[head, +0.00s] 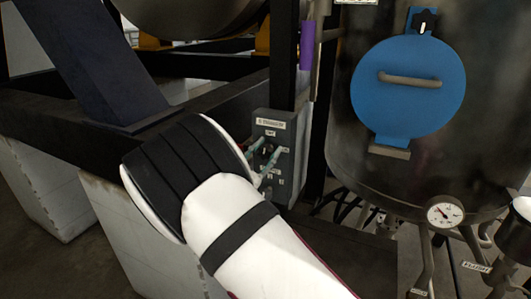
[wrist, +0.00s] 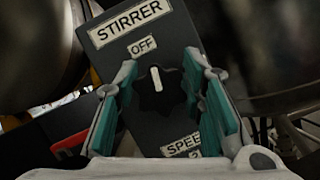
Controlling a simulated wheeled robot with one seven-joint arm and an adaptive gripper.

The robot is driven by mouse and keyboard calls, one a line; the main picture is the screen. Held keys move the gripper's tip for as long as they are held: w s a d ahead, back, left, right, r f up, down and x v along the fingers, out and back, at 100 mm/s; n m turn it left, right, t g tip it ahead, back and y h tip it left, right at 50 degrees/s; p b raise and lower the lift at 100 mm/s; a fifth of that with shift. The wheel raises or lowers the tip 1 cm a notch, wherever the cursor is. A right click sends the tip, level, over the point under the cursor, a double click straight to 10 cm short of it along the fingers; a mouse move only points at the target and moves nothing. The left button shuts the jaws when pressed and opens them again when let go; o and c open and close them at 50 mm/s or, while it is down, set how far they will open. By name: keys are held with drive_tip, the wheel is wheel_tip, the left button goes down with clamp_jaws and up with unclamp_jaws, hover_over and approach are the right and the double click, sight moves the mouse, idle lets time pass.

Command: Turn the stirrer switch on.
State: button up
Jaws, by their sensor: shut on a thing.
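The grey stirrer control box (head: 287,160) stands upright beside a dark post in the head view. In the wrist view the box (wrist: 112,52) carries a STIRRER label at the top, an OFF label below it and a SPEED label lower down. The black stirrer switch (wrist: 155,90) is a round lobed knob with a white mark, which points up in the picture, near the OFF label. My gripper (wrist: 161,76) has its green-padded fingers on either side of the knob and is shut on it. In the head view my gripper (head: 264,158) reaches the box's face, and my wrist hides part of it.
A dark tank (head: 345,150) with a round blue hatch (head: 408,88) stands to the right, with a pressure gauge (head: 444,211) at its lower edge. A dark slanted beam (head: 90,60) and pale blocks (head: 125,225) are on the left.

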drive_tip(key=m+g, duration=0.1)
drive_tip(key=m, duration=0.2)
drive_tip(key=m+g+h+b, duration=0.1)
drive_tip(key=m, duration=0.2)
drive_tip(key=shift+f+h+b, duration=0.1)
drive_tip(key=shift+h+b, duration=0.2)
drive_tip(key=m+g+b, duration=0.1)
drive_tip(key=m+g, duration=0.1)
drive_tip(key=m, duration=0.2)
drive_tip(key=shift+d+f, duration=0.1)
drive_tip(key=m+b, duration=0.1)
drive_tip(key=m, duration=0.1)
drive_tip(key=m+g, duration=0.1)
drive_tip(key=m, duration=0.1)
drive_tip(key=shift+f+m+g+b, duration=0.1)
drive_tip(key=shift+m+g+b, duration=0.2)
drive_tip(key=shift+m+b, duration=0.1)
drive_tip(key=shift+s+f+m+g+y+b, duration=0.1)
drive_tip(key=shift+m+g+y+b, duration=0.5)
drive_tip(key=shift+m, duration=0.7)
drive_tip(key=o, duration=1.2)
drive_tip(key=shift+c, duration=0.2)
drive_tip(key=v, duration=1.2)
